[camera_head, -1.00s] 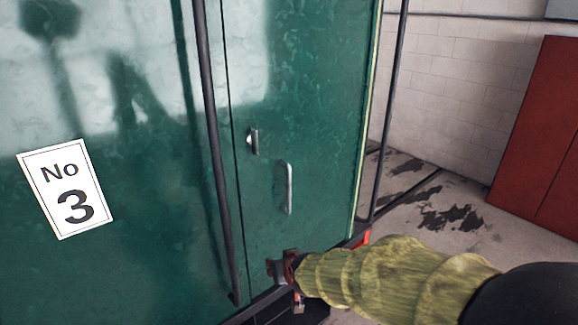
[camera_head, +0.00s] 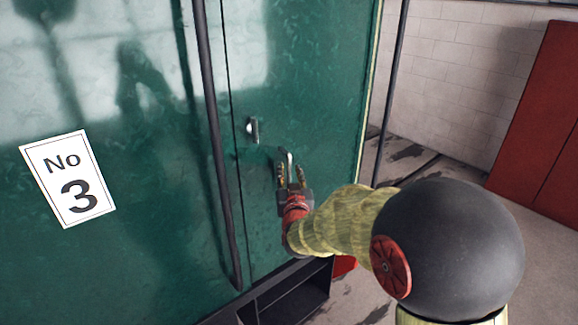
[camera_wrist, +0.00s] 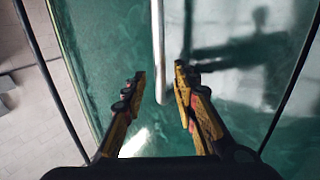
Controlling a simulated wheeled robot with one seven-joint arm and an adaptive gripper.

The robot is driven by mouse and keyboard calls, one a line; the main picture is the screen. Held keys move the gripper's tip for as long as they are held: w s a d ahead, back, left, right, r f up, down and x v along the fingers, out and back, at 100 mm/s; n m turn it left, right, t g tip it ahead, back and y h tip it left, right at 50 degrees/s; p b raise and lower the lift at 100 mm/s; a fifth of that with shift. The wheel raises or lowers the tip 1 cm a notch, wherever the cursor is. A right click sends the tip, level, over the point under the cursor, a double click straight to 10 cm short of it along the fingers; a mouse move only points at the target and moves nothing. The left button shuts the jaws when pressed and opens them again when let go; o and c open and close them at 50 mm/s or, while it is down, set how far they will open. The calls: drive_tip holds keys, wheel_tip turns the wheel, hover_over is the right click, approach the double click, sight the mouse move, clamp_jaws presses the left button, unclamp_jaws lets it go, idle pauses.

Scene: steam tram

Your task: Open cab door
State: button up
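The green cab door (camera_head: 300,80) is shut, with a dark seam along its left edge. A small latch or knob (camera_head: 253,129) sits near that edge. A pale vertical bar handle (camera_head: 289,158) is fixed to the door lower right of the latch. My gripper (camera_head: 289,170) is raised in front of the bar handle and partly hides it. In the wrist view my gripper (camera_wrist: 160,82) has its fingers apart. The bar handle (camera_wrist: 158,50) runs down between the fingertips, with a gap visible on both sides.
Dark vertical handrails stand left (camera_head: 214,150) and right (camera_head: 392,95) of the door. A white "No 3" plate (camera_head: 67,178) is on the green side panel. A dark step (camera_head: 290,293) lies below the door. A red cabinet (camera_head: 540,120) stands at the right by the wall.

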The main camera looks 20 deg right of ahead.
sight(289, 168)
drive_tip(key=shift+x, duration=1.6)
drive_tip(key=shift+c, duration=0.2)
clamp_jaws()
